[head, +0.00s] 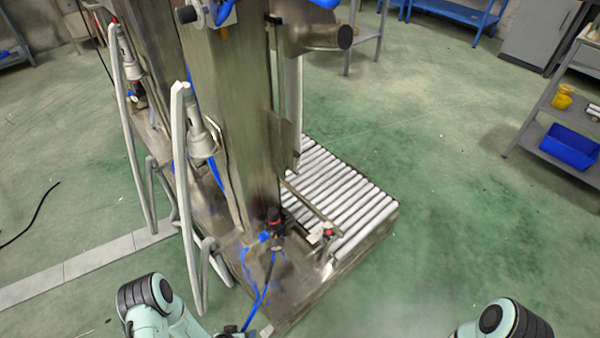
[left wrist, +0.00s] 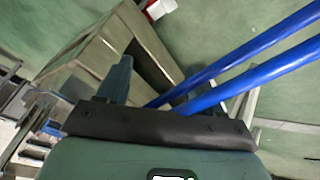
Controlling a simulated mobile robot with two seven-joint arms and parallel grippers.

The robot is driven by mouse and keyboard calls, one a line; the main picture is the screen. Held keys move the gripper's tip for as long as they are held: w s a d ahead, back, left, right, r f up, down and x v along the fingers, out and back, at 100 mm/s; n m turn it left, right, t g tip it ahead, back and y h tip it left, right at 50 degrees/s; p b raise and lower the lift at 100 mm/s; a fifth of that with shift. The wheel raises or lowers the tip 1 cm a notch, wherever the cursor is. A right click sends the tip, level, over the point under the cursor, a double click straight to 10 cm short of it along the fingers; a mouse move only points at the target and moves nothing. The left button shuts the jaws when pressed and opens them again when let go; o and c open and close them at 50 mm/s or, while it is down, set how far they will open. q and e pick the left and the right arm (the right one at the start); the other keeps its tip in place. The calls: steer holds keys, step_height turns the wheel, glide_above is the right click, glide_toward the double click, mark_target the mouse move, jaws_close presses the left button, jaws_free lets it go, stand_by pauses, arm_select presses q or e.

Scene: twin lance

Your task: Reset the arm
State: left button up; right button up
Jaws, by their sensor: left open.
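My left arm (head: 150,303) comes in at the bottom left of the head view, its gripper not clearly shown there. In the left wrist view my left gripper (left wrist: 168,88) is open, with a dark teal finger at the left. The other finger is largely hidden behind two blue tubes (left wrist: 250,48). I see nothing held between the fingers. My right arm (head: 503,322) shows only as a rounded joint at the bottom right of the head view; its gripper is out of view.
A steel machine column (head: 228,110) with pale bent bars (head: 188,190) stands ahead, close to my left arm. A roller conveyor (head: 345,195) extends from its base. Green floor (head: 450,200) is clear to the right. A shelf with a blue bin (head: 570,147) stands far right.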

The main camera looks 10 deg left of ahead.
arm_select(q)
steer(key=s+d+r+n+g, duration=0.3)
steer(key=s+d+r, duration=0.3)
steer(key=s+r, duration=0.35)
steer(key=s+d+r+g+p, duration=0.1)
steer(key=s+d+r+p, duration=0.1)
steer(key=r+p, duration=0.9)
steer(key=s+d+r+g+h+p, duration=0.1)
steer(key=s+d+r+g+p, duration=0.1)
steer(key=r+p, duration=0.9)
steer(key=shift+s+d+r+m, duration=0.4)
steer(key=shift+s+d, duration=0.15)
steer(key=shift+s, duration=0.3)
arm_select(e)
steer(key=s+a+r+g, duration=0.1)
steer(key=s+a+r, duration=0.1)
steer(key=r, duration=0.6)
steer(key=s+a+r+g+y, duration=0.1)
steer(key=s+a+r, duration=0.1)
steer(key=r, duration=0.6)
steer(key=s+a+r+n+g, duration=0.1)
steer(key=s+a+r, duration=0.1)
steer(key=r, duration=0.6)
steer(key=shift+s+y, duration=0.3)
steer(key=shift+s, duration=0.35)
steer(key=shift+d+f, duration=0.1)
